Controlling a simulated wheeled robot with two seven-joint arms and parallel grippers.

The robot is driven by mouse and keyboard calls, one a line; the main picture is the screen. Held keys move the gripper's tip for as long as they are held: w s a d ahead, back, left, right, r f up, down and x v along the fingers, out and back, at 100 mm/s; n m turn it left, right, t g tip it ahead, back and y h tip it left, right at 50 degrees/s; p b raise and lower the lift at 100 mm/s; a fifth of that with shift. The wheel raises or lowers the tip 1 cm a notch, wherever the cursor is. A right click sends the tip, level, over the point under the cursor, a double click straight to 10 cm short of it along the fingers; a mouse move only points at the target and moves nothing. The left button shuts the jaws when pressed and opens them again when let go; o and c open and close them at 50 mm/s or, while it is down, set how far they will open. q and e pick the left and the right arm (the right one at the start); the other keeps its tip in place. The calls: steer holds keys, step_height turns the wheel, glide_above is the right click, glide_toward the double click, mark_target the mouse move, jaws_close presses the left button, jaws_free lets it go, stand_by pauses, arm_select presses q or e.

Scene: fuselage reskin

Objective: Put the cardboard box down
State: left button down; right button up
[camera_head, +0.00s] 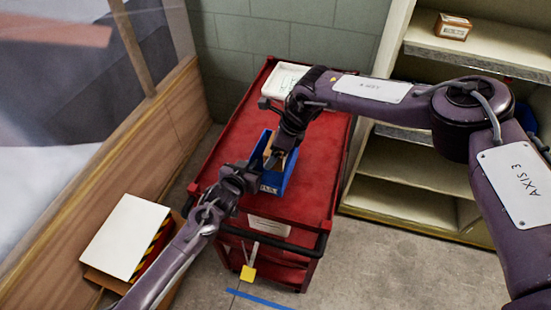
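A small brown thing, perhaps a cardboard box (280,152), shows in the blue open bin (270,187) on the red cart. My arms hide most of it, so I cannot tell whether it rests in the bin or is held. My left gripper (258,168) is at the bin's left side, and its fingers are too small and dark to read. My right gripper (282,150) points down over the bin, close to the brown thing; its fingertips are largely hidden. A small cardboard box with a white label (453,26) stands on the upper shelf at the right.
The red cart (318,180) has free top around the bin and a white tray (284,79) at its far end. Beige shelves (410,195) stand at the right. A carton with a white panel (125,236) is on the floor at left, beside a wooden wall with windows.

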steer(key=shift+r, duration=1.75)
step_height(320, 180, down, 10)
steer(key=shift+r, duration=0.15)
steer(key=o, duration=1.3)
steer(key=shift+f, duration=0.2)
steer(key=shift+c, duration=0.2)
